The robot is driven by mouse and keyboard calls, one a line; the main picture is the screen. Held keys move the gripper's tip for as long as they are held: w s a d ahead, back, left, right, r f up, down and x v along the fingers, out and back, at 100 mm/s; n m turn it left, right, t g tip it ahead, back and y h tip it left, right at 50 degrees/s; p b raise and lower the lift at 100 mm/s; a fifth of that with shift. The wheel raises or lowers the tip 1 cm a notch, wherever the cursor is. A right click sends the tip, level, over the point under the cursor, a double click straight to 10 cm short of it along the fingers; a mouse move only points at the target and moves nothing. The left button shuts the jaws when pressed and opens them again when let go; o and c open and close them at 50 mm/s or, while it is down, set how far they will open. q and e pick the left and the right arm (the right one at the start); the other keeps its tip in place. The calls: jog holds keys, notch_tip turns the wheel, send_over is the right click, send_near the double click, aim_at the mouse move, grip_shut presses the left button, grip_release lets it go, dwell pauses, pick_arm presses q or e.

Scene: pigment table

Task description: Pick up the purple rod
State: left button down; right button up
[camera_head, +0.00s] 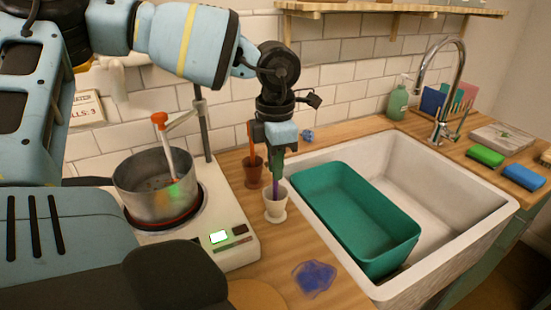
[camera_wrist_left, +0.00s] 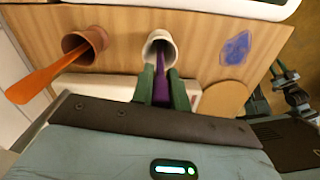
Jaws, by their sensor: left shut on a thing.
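The purple rod (camera_head: 276,187) stands upright with its lower end inside a small white cup (camera_head: 275,210) on the wooden counter. My left gripper (camera_head: 277,172) comes down from above and is shut on the upper part of the rod. In the left wrist view the rod (camera_wrist_left: 161,88) runs between the two green fingers (camera_wrist_left: 161,90) into the white cup (camera_wrist_left: 159,45). The rod's lower end is hidden in the cup. My right gripper is not in view.
A brown cup (camera_head: 253,173) with an orange rod (camera_head: 251,140) stands just behind the white cup. A pot (camera_head: 158,190) on a hot plate is to the left. A green basin (camera_head: 350,210) sits in the white sink (camera_head: 440,185) to the right. A purple-blue stain (camera_head: 314,277) marks the counter in front.

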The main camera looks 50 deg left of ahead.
pick_arm(q)
notch_tip(320, 180, up, 10)
dwell(0.5)
